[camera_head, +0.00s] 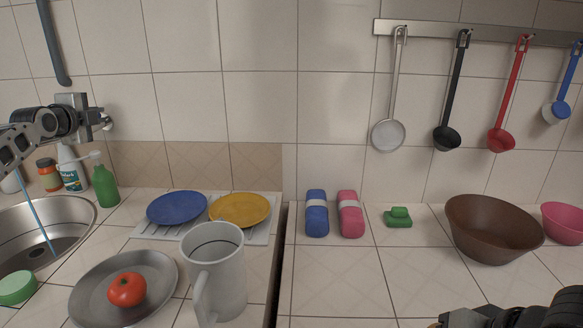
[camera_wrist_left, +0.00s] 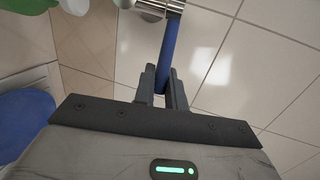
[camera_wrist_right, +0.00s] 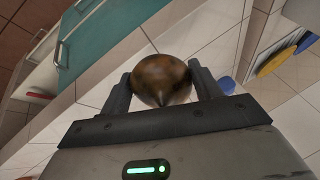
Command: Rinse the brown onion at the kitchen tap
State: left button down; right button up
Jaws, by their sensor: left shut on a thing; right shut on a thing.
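The brown onion (camera_wrist_right: 161,80) is between the fingers of my right gripper (camera_wrist_right: 161,88), which is shut on it. In the head view my right arm shows only at the bottom right edge, and the onion is out of that picture. My left gripper (camera_head: 104,119) is by the wall above the sink. In the left wrist view my left gripper (camera_wrist_left: 164,88) is shut on the blue tap lever (camera_wrist_left: 169,47), which joins a chrome tap body (camera_wrist_left: 160,8). A thin blue stream of water (camera_head: 38,212) falls into the metal sink (camera_head: 87,217).
A metal plate (camera_head: 88,297) with a tomato (camera_head: 127,289) and a grey mug (camera_head: 222,272) stand between the sink and the counter's middle. Blue (camera_head: 176,207) and yellow (camera_head: 240,209) plates lie behind. A brown bowl (camera_head: 490,230) is at right.

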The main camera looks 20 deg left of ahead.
pick_arm(q)
jog(key=shift+f, duration=0.2)
jog(key=c, duration=1.5)
grip_release()
jog(key=shift+o, duration=0.2)
jog(key=shift+r, duration=0.1)
